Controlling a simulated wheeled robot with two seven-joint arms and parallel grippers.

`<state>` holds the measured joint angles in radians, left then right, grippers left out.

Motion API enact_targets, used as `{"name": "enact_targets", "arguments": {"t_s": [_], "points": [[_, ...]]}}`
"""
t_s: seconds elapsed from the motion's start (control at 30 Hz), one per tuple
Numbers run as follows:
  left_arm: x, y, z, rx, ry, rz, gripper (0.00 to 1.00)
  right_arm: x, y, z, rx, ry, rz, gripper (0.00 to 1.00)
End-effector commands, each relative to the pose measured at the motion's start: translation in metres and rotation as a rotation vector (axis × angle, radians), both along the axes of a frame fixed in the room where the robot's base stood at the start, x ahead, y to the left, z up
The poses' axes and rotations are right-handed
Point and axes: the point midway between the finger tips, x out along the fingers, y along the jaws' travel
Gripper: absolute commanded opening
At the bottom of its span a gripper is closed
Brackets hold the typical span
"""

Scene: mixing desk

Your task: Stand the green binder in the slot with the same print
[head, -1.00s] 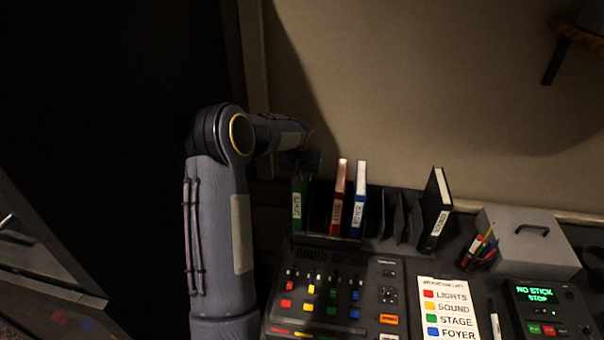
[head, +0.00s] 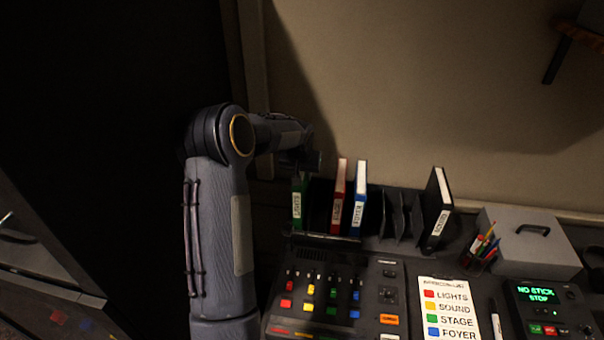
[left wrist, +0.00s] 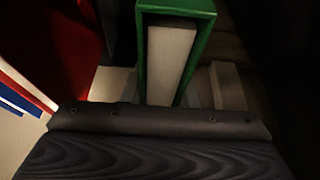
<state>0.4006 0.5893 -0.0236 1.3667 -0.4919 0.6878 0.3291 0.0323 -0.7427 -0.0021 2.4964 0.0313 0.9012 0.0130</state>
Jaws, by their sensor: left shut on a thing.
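The green binder (head: 297,206) is upright at the left end of the dark rack (head: 318,238). Its spine label seems to read LIGHTS. My left gripper (head: 299,168) is at its top, dark against shadow, and is shut on it. In the left wrist view the green binder (left wrist: 205,12) shows its green cover edges around pale pages, right in front of the gripper (left wrist: 178,92). I cannot tell whether its bottom rests on the rack floor. Slot prints are too small or hidden to read. My right gripper is not in view.
A red binder (head: 338,200) and a blue binder (head: 358,205), labelled FOYER, stand to the right. Past them are bare dividers (head: 399,218) and a leaning black binder (head: 437,208). The mixing desk (head: 335,295) lies in front; a colour card (head: 448,308) and grey box (head: 527,245) are right.

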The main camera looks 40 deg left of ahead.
Motion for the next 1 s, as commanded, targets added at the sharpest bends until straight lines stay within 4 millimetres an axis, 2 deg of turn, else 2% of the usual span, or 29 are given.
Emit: {"name": "enact_targets", "arguments": {"t_s": [1.0], "points": [[0.0005, 0.0001, -0.0035, 0.001, -0.003, 0.0, 0.0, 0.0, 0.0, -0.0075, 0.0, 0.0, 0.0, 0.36]]}}
